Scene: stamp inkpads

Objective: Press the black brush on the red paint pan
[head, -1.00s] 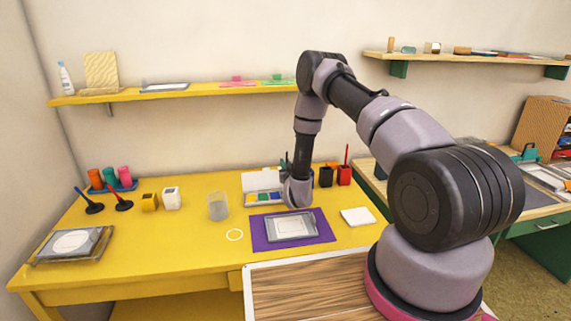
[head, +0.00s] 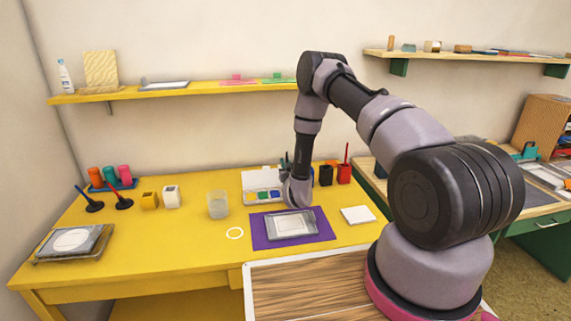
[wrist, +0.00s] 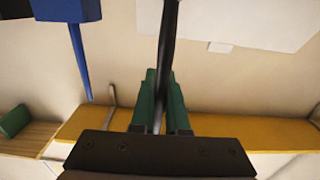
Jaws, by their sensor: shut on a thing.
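My gripper (wrist: 163,88) is shut on the thin dark handle of the black brush (wrist: 168,35), which runs between its green fingers in the wrist view. The brush's tip is out of sight. In the head view my gripper's fingers are mostly hidden by my wrist, just right of the paint box (head: 252,197). The open box has a white lid and shows blue, yellow and green pans. The red pan is not visible, and my wrist covers the box's right end. I cannot tell whether the brush touches any paint.
A blue holder with a blue handle (wrist: 66,8) is near the brush in the wrist view. Black (head: 326,176) and red (head: 344,174) holders stand right of my wrist. A grey frame (head: 291,224) lies on a purple mat in front. A glass (head: 217,205) stands left.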

